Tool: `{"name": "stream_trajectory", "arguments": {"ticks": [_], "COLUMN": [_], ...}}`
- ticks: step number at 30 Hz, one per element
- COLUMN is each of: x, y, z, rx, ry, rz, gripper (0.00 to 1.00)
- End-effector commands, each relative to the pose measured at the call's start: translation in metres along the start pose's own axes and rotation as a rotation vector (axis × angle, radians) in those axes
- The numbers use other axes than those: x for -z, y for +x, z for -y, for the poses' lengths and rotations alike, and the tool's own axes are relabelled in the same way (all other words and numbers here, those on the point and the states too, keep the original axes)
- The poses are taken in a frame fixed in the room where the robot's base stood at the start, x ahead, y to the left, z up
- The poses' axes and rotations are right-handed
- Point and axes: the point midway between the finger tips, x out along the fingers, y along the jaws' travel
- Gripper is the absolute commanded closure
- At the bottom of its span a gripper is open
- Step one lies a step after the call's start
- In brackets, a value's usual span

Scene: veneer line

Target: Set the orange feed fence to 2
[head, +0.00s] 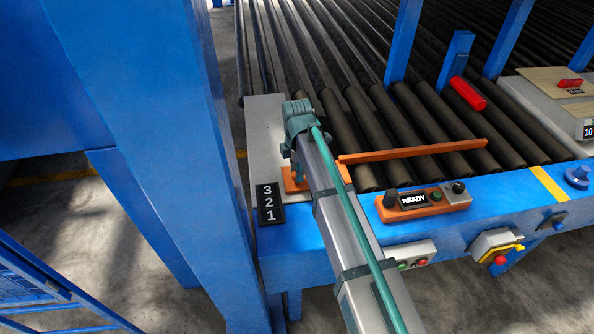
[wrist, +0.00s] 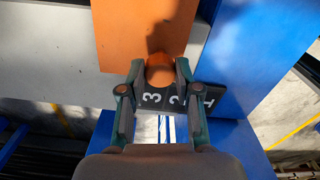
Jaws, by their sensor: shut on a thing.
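The orange feed fence (head: 415,150) lies as a long bar across the dark rollers, with an orange plate (head: 288,183) at its left end. That plate also shows in the wrist view (wrist: 140,35). My gripper (head: 297,172) is shut on the fence's round orange knob (wrist: 159,72), with one finger on each side. A black scale plate (head: 270,204) reads 3, 2, 1 from far to near. In the wrist view the knob appears closest to the 3, toward the 2; the exact setting cannot be told. My arm hides part of the fence's left end.
A blue post (head: 150,130) stands close on the left. A red handle (head: 468,94) lies over the rollers at the right. Several buttons line the front face.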

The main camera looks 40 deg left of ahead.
Motion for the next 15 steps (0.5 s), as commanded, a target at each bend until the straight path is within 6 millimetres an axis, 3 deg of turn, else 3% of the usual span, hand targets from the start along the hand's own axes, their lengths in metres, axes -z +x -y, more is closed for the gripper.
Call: {"name": "stream_trajectory", "arguments": {"ticks": [8,15], "x": [0.0,0.008], "y": [0.0,0.0], "z": [0.003,0.042], "rx": [0.001,0.002], "ry": [0.0,0.0], "rz": [0.0,0.0], "gripper": [1.0,1.0]}}
